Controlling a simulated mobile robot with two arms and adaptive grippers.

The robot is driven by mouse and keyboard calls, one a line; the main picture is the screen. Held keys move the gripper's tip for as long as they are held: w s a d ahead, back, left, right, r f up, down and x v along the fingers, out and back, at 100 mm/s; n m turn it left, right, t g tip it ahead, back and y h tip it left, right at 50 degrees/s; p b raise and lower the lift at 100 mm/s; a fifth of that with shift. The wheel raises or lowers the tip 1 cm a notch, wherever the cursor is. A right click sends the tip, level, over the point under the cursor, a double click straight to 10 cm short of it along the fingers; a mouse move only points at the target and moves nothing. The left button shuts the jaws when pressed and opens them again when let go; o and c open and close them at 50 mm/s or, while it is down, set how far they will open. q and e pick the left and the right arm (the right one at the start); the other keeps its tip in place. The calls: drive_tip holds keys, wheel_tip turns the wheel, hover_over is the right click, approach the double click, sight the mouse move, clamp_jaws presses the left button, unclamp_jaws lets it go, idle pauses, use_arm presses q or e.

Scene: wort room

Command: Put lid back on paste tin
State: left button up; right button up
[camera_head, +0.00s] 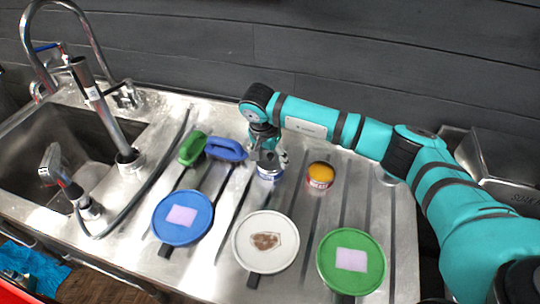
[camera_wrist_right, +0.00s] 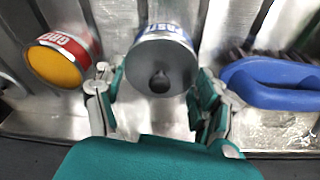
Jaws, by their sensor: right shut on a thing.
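The paste tin (camera_head: 270,172) is a small metal tin with a blue and white label, standing on the steel drainboard. In the right wrist view the tin (camera_wrist_right: 168,29) is at top centre. A dark grey round lid (camera_wrist_right: 150,62) with a dark knob is at its top end. My right gripper (camera_head: 264,152) is above the tin, pointing down. In the wrist view its fingers (camera_wrist_right: 158,80) are on both sides of the lid, shut on it. I cannot tell whether the lid is fully seated. My left gripper is not in view.
A red tin with an orange top (camera_head: 320,175) stands close to the right. A blue brush (camera_head: 226,149) and a green brush (camera_head: 192,148) lie left. Blue (camera_head: 197,232), white (camera_head: 248,255) and green (camera_head: 366,281) round plates lie in front. The sink (camera_head: 42,140) is at far left.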

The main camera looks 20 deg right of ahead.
drive_tip(key=shift+f+b, duration=0.2)
drive_tip(key=shift+b, duration=0.45)
idle(0.7)
idle(0.3)
drive_tip(key=o, duration=1.1)
drive_tip(key=shift+r, duration=0.15)
drive_tip(key=shift+w+d+p+v, duration=0.2)
drive_tip(key=shift+p+v, duration=0.35)
drive_tip(key=shift+v, duration=0.55)
drive_tip(key=shift+w+d+p+v, duration=0.2)
drive_tip(key=shift+p+v, duration=0.4)
drive_tip(key=shift+v, duration=0.55)
drive_tip(key=shift+w+d+p+v, duration=0.15)
drive_tip(key=shift+p+v, duration=0.4)
drive_tip(key=shift+v, duration=0.55)
drive_tip(key=shift+r, duration=0.15)
clamp_jaws()
